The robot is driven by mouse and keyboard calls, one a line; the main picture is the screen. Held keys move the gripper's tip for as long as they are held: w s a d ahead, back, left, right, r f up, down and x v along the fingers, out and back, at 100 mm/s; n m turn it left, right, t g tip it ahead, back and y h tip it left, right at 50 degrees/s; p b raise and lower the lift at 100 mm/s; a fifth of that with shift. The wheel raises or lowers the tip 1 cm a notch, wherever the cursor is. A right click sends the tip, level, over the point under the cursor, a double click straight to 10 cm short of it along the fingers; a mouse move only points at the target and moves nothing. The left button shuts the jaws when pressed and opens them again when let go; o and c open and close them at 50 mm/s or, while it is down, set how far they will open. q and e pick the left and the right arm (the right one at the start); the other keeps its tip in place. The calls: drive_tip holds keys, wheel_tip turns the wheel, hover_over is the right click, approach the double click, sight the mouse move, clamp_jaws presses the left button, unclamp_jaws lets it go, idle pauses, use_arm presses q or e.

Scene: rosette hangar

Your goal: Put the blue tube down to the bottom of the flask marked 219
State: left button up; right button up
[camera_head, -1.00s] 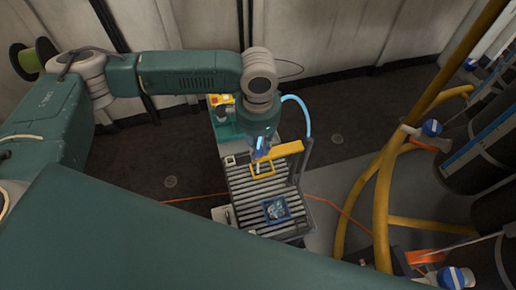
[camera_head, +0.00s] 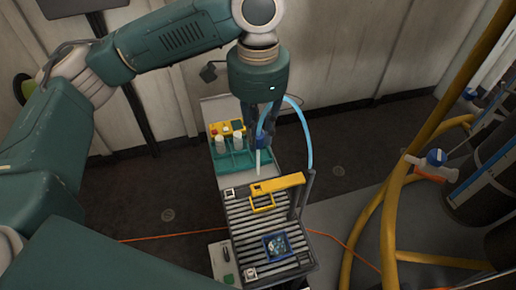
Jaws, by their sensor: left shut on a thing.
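The light blue tube (camera_head: 302,127) arcs from my left gripper (camera_head: 261,138) over to the right and down beside the roller bench. My left gripper points down and is shut on the tube; its fingertips are partly hidden by the tube and dark finger links. A pale, straight end piece (camera_head: 258,162) hangs below the gripper, above the near edge of the teal rack. Two pale flasks or bottles (camera_head: 220,143) (camera_head: 238,141) stand in the teal rack (camera_head: 233,163), left of the gripper. No mark 219 is readable. My right gripper is not in view.
The roller bench (camera_head: 244,222) carries a yellow bar (camera_head: 283,184) and a blue-framed tray (camera_head: 276,247). A yellow panel with buttons (camera_head: 226,128) stands behind the rack. Yellow pipes (camera_head: 387,215) and dark cylinders (camera_head: 488,190) are at right.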

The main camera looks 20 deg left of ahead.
use_arm(q)
drive_tip(key=shift+r, duration=0.7)
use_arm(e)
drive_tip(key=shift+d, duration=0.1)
use_arm(q)
drive_tip(key=shift+r+p, duration=0.4)
drive_tip(key=shift+r, duration=0.1)
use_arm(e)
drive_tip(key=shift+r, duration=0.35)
use_arm(q)
drive_tip(key=shift+r+p, duration=2.95)
drive_tip(key=shift+p, duration=0.85)
wheel_tip(320, 180, up, 6)
drive_tip(key=p, duration=0.4)
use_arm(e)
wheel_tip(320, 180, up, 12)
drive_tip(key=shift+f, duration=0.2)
